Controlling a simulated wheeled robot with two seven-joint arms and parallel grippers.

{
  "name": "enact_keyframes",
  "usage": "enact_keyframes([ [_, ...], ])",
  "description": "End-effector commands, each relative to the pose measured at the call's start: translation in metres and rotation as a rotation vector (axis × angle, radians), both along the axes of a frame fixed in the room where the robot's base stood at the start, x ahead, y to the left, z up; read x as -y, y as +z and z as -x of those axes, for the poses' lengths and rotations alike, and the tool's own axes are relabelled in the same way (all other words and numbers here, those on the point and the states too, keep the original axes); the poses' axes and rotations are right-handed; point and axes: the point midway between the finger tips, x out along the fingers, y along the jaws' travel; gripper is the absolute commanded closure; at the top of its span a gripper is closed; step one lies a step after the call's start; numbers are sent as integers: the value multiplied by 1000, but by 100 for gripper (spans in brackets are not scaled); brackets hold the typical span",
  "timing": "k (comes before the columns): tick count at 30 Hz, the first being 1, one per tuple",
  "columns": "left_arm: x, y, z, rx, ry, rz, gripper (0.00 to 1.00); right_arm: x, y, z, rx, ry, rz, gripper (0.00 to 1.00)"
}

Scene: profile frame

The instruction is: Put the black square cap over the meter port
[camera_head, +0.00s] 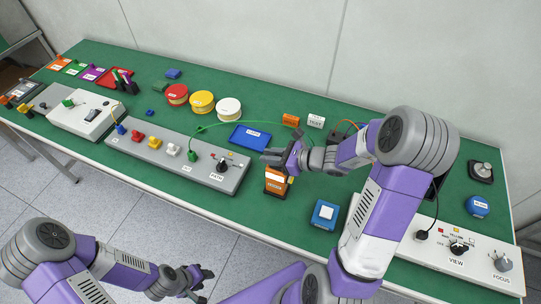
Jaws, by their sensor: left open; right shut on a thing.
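My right gripper (272,157) reaches in from the right and is shut on a small dark thing at its fingertips. It looks like the black square cap, but it is too small and too covered by the fingers to make out fully. Right below stands an orange box with white labels (276,181), which looks like the meter. Its top is partly hidden by the gripper, so I cannot see the port or tell whether anything touches it. My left gripper (196,284) is open and empty, low in front of the table's front edge.
A grey panel with knobs (226,178) lies left of the orange box, a blue tray (250,136) behind it. A blue box with a white top (325,214) stands to the right. A green cable (232,123) arches behind. Another panel (480,262) is at the right.

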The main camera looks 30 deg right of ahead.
Motion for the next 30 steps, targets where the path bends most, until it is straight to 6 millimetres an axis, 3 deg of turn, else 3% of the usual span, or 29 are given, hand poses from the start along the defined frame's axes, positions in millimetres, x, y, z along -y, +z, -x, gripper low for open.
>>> enact_keyframes([
  [6, 0, -5, 0, 0, 0, 0, 57, 0, -6, 0, 0, 0, 0, 100],
  [30, 0, 2, 0, 0, 0, 0, 57, 0, 5, 0, 0, 0, 0, 100],
])
